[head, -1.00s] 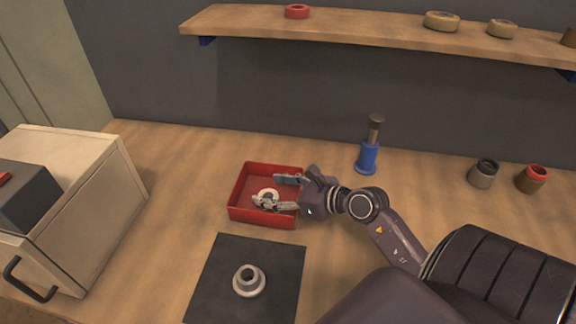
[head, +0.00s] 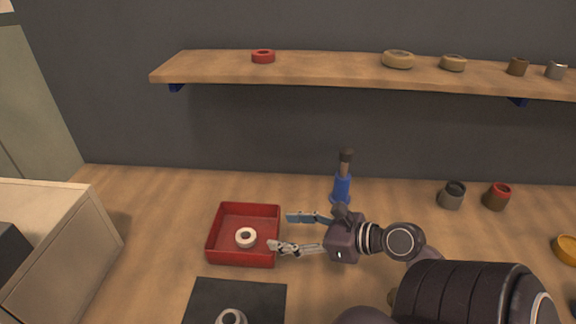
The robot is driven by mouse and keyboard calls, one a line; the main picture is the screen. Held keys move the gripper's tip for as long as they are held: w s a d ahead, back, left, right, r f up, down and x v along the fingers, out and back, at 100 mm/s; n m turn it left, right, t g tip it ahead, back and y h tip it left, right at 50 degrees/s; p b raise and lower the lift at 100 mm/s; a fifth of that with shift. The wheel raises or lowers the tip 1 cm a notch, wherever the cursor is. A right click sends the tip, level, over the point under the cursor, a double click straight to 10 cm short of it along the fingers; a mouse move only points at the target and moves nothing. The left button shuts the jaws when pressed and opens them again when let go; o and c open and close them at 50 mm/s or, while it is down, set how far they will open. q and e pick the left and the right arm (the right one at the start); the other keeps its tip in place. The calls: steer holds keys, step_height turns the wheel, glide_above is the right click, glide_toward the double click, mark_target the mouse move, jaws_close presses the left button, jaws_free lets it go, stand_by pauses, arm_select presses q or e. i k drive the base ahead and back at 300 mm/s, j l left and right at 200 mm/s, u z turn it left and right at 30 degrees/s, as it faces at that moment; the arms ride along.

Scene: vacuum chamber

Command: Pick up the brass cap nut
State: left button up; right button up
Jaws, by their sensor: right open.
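I cannot clearly make out a brass cap nut. A small brownish-tan bit (head: 391,297) shows beside my right arm, mostly hidden, and I cannot tell what it is. My right gripper (head: 281,232) is open and empty, its fingers pointing left at the right edge of the red tray. A white ring-shaped part (head: 246,237) lies in the tray, left of the fingertips and apart from them. My left gripper is not in view.
The red tray (head: 213,240) sits behind a dark mat (head: 262,297) holding a grey flanged part (head: 231,317). A blue cylinder tool (head: 342,187) stands behind the gripper. Two cups (head: 453,195) and a yellow dish (head: 567,249) are at right. A shelf (head: 300,72) hangs above; a cabinet (head: 70,235) stands left.

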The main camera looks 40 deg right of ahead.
mark_target(390, 298)
steer(key=k+j, duration=0.35)
steer(key=j, duration=0.15)
steer(key=k+j, duration=0.75)
steer(key=j, duration=0.25)
